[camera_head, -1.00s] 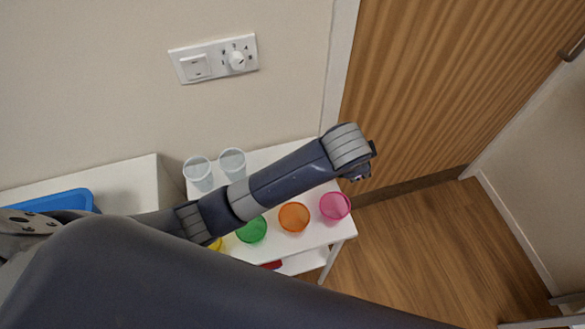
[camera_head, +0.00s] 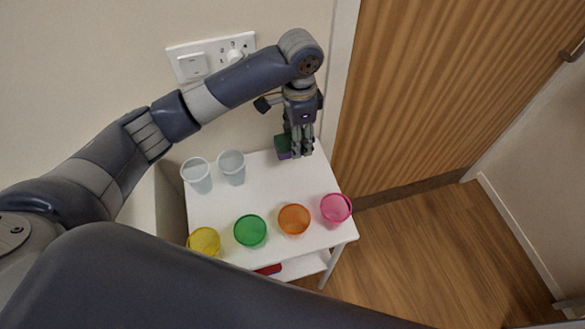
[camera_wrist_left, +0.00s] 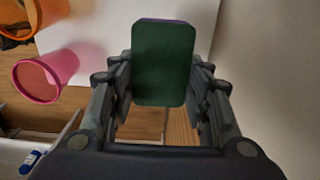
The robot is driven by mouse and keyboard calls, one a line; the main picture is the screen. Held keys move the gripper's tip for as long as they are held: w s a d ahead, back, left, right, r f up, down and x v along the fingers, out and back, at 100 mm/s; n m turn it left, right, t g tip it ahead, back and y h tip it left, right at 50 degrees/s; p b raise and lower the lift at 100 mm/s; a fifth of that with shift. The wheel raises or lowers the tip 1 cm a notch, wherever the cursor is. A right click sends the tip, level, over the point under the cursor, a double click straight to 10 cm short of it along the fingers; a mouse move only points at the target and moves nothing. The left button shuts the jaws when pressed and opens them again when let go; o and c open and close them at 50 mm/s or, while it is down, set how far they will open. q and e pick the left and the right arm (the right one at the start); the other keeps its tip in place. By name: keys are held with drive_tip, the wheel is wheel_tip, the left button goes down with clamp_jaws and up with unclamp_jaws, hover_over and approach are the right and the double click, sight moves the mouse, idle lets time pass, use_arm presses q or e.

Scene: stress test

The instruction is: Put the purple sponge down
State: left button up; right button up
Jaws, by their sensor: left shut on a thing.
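The purple sponge (camera_head: 283,154) has a dark green face and a purple side. My left gripper (camera_head: 296,152) points down and is shut on it at the back right corner of the white table. In the left wrist view the sponge (camera_wrist_left: 164,62) shows its green face between the fingers of the gripper (camera_wrist_left: 163,95), with a thin purple edge at the top. I cannot tell whether the sponge touches the table top. My right gripper is in neither view.
The white table (camera_head: 265,190) holds two clear cups (camera_head: 197,175) at the back left and yellow (camera_head: 204,242), green (camera_head: 250,231), orange (camera_head: 294,219) and pink (camera_head: 336,208) cups along the front. Its middle is clear. A wall with a socket panel (camera_head: 211,57) stands behind.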

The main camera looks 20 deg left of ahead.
use_arm(q)
hover_over(297, 169)
wheel_tip(297, 169, down, 5)
drive_tip(key=shift+f, duration=0.15)
wheel_tip(297, 169, down, 4)
drive_tip(key=shift+p, duration=1.15)
drive_tip(key=shift+f, duration=0.2)
drive_tip(key=o, duration=1)
drive_tip(key=shift+c, duration=0.2)
drive_tip(key=shift+f+b, duration=0.25)
drive_tip(key=shift+b, duration=0.35)
drive_tip(key=r, duration=0.3)
drive_tip(key=r+b, duration=0.1)
drive_tip(key=r, duration=0.7)
drive_tip(key=shift+s+a, duration=0.2)
drive_tip(key=shift+a, duration=0.05)
